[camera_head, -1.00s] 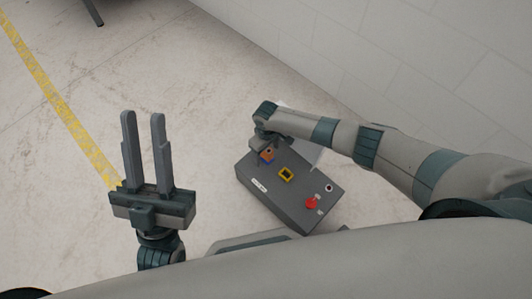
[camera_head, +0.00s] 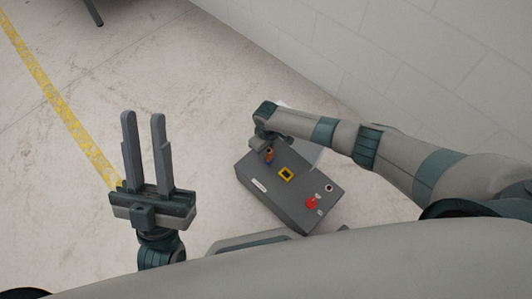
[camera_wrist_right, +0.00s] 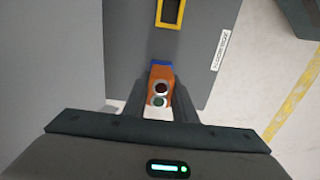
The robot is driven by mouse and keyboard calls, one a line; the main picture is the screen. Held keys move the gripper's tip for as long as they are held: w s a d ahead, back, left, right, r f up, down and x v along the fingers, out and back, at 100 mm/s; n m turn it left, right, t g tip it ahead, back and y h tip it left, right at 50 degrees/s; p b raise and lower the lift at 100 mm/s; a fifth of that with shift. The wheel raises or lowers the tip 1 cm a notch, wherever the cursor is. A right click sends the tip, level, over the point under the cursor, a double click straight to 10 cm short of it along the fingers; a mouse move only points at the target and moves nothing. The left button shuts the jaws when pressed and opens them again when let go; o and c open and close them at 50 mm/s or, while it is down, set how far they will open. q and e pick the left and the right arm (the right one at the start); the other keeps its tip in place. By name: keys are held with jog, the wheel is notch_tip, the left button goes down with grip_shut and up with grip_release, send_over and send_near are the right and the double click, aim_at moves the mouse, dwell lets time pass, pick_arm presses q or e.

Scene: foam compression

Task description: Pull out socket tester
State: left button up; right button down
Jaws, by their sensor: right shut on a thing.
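The socket tester (camera_wrist_right: 160,85) is an orange block with two round dark spots on its face, seen in the right wrist view. It also shows small in the head view (camera_head: 269,155), at the far end of a grey box (camera_head: 297,197). My right gripper (camera_wrist_right: 161,82) is shut on the tester, one finger on each side. A blue edge shows just beyond the tester; I cannot tell whether the tester still sits in a socket. My left gripper (camera_head: 143,118) is open and empty, left of the box, fingers pointing away from me.
The box top carries a yellow-framed square opening (camera_head: 286,174), a red button (camera_head: 311,203), a small round dark-centred fitting (camera_head: 329,188) and a white label (camera_head: 259,185). A pale wall (camera_head: 400,70) rises on the right. Floor with a yellow line (camera_head: 60,95) is clear at left.

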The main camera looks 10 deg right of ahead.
jog(key=shift+r+p, duration=1.15)
jog(key=shift+p, duration=0.15)
dwell(0.9)
jog(key=shift+r+p, duration=2.4)
jog(key=shift+p, duration=0.15)
